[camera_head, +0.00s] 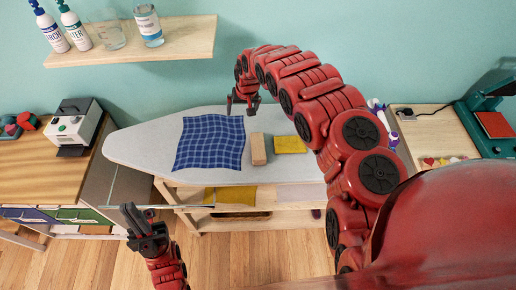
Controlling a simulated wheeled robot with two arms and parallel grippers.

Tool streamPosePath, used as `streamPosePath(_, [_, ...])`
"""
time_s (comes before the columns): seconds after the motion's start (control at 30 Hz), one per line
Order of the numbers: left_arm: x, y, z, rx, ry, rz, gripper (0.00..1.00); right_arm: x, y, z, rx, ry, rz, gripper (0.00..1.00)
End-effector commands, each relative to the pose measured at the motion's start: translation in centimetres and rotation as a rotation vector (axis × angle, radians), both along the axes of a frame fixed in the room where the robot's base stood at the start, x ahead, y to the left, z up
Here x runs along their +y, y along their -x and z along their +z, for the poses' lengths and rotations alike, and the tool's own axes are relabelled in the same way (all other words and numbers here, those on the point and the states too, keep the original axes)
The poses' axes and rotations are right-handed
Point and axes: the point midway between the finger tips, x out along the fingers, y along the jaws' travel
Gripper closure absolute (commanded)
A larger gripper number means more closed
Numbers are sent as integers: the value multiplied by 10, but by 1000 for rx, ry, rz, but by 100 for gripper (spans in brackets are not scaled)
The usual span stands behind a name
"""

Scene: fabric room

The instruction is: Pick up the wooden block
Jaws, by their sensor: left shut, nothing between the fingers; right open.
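The wooden block (258,149) stands on the light grey ironing board (140,145), between a blue plaid cloth and a yellow cloth. My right gripper (240,109) is open and empty. It appears above the far side of the board, up and left of the block and apart from it. My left gripper (129,211) is shut and empty at the lower left, in front of the board and well away from the block. The block is in plain view.
The blue plaid cloth (210,143) lies left of the block, and the yellow cloth (290,145) lies close on its right. A shelf with bottles (130,43) hangs on the wall. Wooden counters (40,165) flank the board. My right arm covers the board's right end.

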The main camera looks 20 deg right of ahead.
Motion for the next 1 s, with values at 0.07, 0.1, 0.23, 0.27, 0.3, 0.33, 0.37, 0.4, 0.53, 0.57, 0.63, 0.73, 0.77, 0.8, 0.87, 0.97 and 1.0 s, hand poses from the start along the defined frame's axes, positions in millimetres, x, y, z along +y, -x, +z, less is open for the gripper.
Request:
streamPosePath(0.07, [0,0,0,0,0,0,100,-16,30,14,110,36,-9,0])
streamPosePath(0.1, [0,0,0,0,0,0,100,-23,42,20,151,49,-14,0])
streamPosePath(0.23, [0,0,-2,0,0,0,100,-36,71,29,248,74,-31,0])
streamPosePath(0.27, [0,0,-3,0,0,0,100,-37,74,29,258,77,-33,0])
streamPosePath(0.3, [0,0,-8,0,0,0,100,-38,76,26,267,79,-34,0])
streamPosePath(0.33, [0,0,-12,0,0,0,100,-38,78,22,271,80,-34,0])
streamPosePath(0.37, [0,0,-17,0,0,0,100,-38,78,17,273,80,-34,0])
streamPosePath(0.4, [0,0,-25,0,0,0,100,-37,78,8,274,79,-35,0])
streamPosePath(0.53, [0,0,-52,0,0,0,100,-37,78,-21,272,79,-33,0])
streamPosePath(0.57, [0,0,-58,0,0,0,100,-37,78,-27,272,79,-34,0])
streamPosePath(0.63, [0,0,-71,0,0,0,100,-37,78,-41,272,78,-35,0])
streamPosePath(0.73, [0,0,-90,0,0,0,100,-37,78,-62,272,78,-34,0])
streamPosePath(0.77, [0,0,-95,0,0,0,100,-37,78,-70,272,78,-34,0])
streamPosePath(0.8, [0,0,-101,0,0,0,100,-37,78,-78,273,78,-34,0])
streamPosePath(0.87, [0,0,-83,1,0,0,100,-38,78,-72,273,77,-34,0])
streamPosePath(0.97, [0,0,-78,-1,0,0,100,-38,78,-82,273,79,-34,0])
streamPosePath(1.0, [0,0,-77,0,0,0,100,-38,78,-85,274,78,-34,0])
